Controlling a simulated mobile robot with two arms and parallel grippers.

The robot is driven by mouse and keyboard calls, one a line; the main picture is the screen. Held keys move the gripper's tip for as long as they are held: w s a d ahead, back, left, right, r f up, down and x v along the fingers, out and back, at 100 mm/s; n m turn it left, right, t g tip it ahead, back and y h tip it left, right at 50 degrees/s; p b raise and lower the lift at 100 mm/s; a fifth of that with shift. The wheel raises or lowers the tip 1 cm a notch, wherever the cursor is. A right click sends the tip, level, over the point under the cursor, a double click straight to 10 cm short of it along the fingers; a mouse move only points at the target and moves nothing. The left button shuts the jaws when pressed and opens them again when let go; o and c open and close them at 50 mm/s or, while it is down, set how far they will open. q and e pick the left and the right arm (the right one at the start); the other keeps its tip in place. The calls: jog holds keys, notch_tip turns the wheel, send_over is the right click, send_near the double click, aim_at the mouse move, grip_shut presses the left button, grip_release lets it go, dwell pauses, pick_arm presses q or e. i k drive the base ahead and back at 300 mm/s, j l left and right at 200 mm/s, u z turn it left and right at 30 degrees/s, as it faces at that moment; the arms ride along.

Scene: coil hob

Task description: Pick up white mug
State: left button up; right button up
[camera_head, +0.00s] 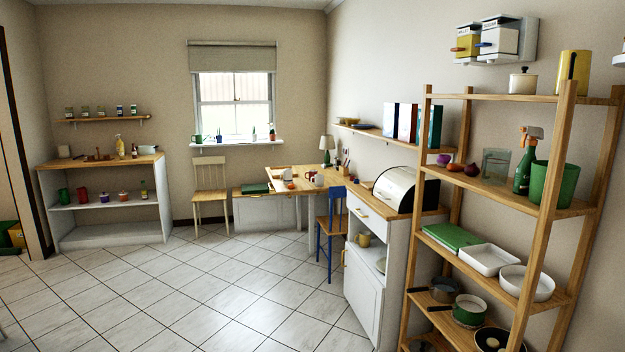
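A small white mug-like vessel (319,180) stands on the wooden table (280,184) in the far corner under the window. Something red touches or overlaps its left side, and it is too small to make out fully. A cream or tan mug (364,239) stands in the open niche of the white cabinet on the right. Neither of my grippers shows in the head view.
A blue chair (331,222) stands in front of the table, and a pale wooden chair (209,188) is left of it. A wooden shelf rack (558,150) with pots and dishes fills the near right. The tiled floor (200,290) in the middle is clear.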

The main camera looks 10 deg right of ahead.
aim_at(319, 178)
jog(key=u, duration=0.45)
jog(key=i, duration=6.15)
jog(key=i+j+z, duration=0.2)
jog(key=i, duration=0.35)
jog(key=i+z, duration=0.2)
jog(key=i, duration=0.35)
jog(key=i+j+z, duration=0.2)
jog(key=i, duration=0.3)
jog(key=j, duration=0.1)
